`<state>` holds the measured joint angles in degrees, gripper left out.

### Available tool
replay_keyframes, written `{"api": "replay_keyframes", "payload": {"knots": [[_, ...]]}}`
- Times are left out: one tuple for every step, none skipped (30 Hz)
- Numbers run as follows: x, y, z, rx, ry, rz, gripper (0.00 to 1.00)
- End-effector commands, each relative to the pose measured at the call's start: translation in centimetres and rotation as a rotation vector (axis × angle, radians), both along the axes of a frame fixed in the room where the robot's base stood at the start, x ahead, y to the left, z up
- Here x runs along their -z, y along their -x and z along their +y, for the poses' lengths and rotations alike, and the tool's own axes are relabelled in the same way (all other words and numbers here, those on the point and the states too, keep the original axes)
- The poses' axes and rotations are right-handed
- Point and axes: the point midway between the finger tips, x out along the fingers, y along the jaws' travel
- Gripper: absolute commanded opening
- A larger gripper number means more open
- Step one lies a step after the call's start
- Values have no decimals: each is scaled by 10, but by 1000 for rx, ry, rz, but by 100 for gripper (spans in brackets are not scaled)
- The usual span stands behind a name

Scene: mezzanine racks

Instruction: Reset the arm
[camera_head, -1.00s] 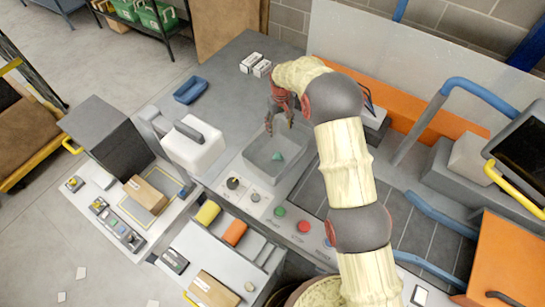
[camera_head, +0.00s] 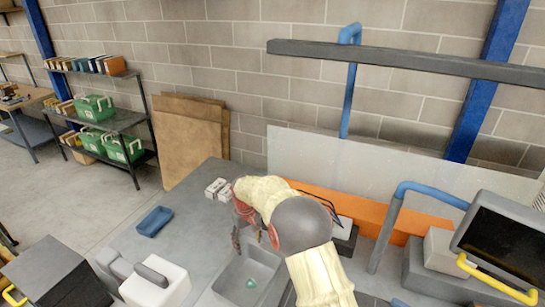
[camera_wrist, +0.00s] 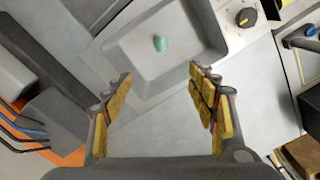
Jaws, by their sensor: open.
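My gripper (camera_wrist: 160,105) is open in the wrist view, with its yellow-padded fingers apart and nothing between them. In the head view my gripper (camera_head: 247,232) points down beside the grey tray (camera_head: 226,281), close to its far edge. A small green piece (camera_head: 251,283) lies in the tray. In the wrist view the green piece (camera_wrist: 160,43) sits on the floor of the tray (camera_wrist: 122,56), beyond the fingertips. My arm partly hides the right side of the tray in the head view.
A blue dish (camera_head: 154,221) and small white boxes (camera_head: 216,188) stand on the grey worktop (camera_head: 195,222). A white container with a grey handle (camera_head: 153,286) is at left. An orange panel (camera_head: 375,229) and a monitor (camera_head: 506,246) are at right. Bare worktop lies around the blue dish.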

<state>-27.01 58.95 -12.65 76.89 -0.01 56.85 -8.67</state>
Motion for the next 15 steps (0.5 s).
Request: {"api": "replay_keyframes", "payload": {"knots": [[0, -1, 1, 12, -2, -4, 58], [4, 2, -1, 19, 1, 1, 58], [9, 7, -4, 25, 6, 12, 58], [14, 12, -6, 29, 12, 21, 58], [19, 18, -9, 33, 18, 33, 58], [27, 27, -14, 38, 26, 50, 58], [31, 35, -18, 43, 34, 63, 58], [32, 44, -22, 48, 40, 75, 58], [28, 55, -28, 56, 46, 84, 58], [25, 61, -33, 63, 49, 88, 58], [23, 66, -38, 70, 50, 91, 58], [20, 72, -44, 78, 52, 94, 58], [16, 77, -49, 84, 53, 96, 58], [13, 82, -54, 91, 53, 97, 58], [8, 88, -60, 100, 53, 98, 58]]}}
